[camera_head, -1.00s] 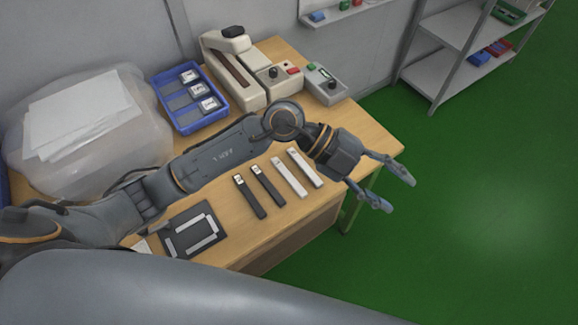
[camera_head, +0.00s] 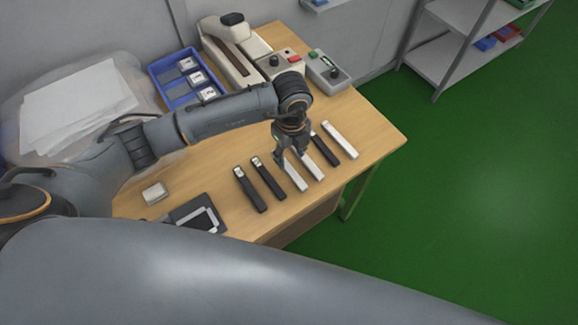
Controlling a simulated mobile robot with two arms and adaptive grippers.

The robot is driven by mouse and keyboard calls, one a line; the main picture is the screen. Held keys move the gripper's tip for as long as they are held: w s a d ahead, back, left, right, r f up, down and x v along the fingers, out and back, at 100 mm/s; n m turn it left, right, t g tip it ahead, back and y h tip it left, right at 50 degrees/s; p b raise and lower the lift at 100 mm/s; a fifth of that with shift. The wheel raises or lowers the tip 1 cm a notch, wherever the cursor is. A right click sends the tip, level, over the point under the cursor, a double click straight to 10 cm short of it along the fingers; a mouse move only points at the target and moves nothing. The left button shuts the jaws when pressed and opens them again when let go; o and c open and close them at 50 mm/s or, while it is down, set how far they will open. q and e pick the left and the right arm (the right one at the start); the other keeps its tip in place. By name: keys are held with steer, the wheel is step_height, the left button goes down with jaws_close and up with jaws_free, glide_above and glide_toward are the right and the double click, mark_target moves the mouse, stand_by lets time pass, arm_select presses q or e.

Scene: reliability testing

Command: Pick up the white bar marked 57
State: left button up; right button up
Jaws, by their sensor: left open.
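Several bars lie in a slanted row on the wooden table (camera_head: 215,165). From left to right they are a black bar (camera_head: 250,190), a second black bar (camera_head: 269,180), a white bar (camera_head: 295,178), a second white bar (camera_head: 314,168), a third black bar (camera_head: 325,149) and a white bar (camera_head: 341,140) at the far right. Their markings are too small to read, so I cannot tell which is 57. My left gripper (camera_head: 291,157) points down, open, above the upper ends of the two middle white bars and partly hides them. My right gripper is out of view.
A blue tray (camera_head: 166,72) with labelled pieces and beige devices (camera_head: 228,55) stand at the back. A grey device (camera_head: 327,72) is beside them. A dark plate with a light frame (camera_head: 198,218) and a small white block (camera_head: 154,193) lie at the front left.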

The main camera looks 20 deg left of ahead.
mark_target(289, 168)
arm_select(q)
steer(key=f, duration=0.1)
steer(key=f+p, duration=0.1)
steer(key=f, duration=0.1)
steer(key=f+p, duration=0.1)
steer(key=f, duration=0.1)
steer(key=shift+a+f, duration=0.25)
steer(key=shift+f, duration=0.25)
jaws_close()
